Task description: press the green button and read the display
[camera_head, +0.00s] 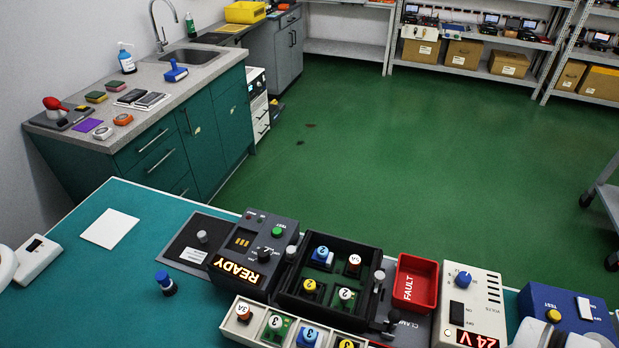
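The green button (277,232) is on the top of a dark grey tester box (283,251) at the back of the teal bench, beside the label TEST. It is uncovered, with nothing touching it. The tester's display (238,272), on its front edge, is lit and reads READY in bright orange letters. Whether the button is pressed in cannot be told.
A black fixture (331,241) with several capped modules stands right of the tester. A pale tray of modules is in front. A red FAULT bin (415,283), a 24V supply (472,300) and a blue box (568,308) follow rightward. A blue-capped post (166,284) stands left.

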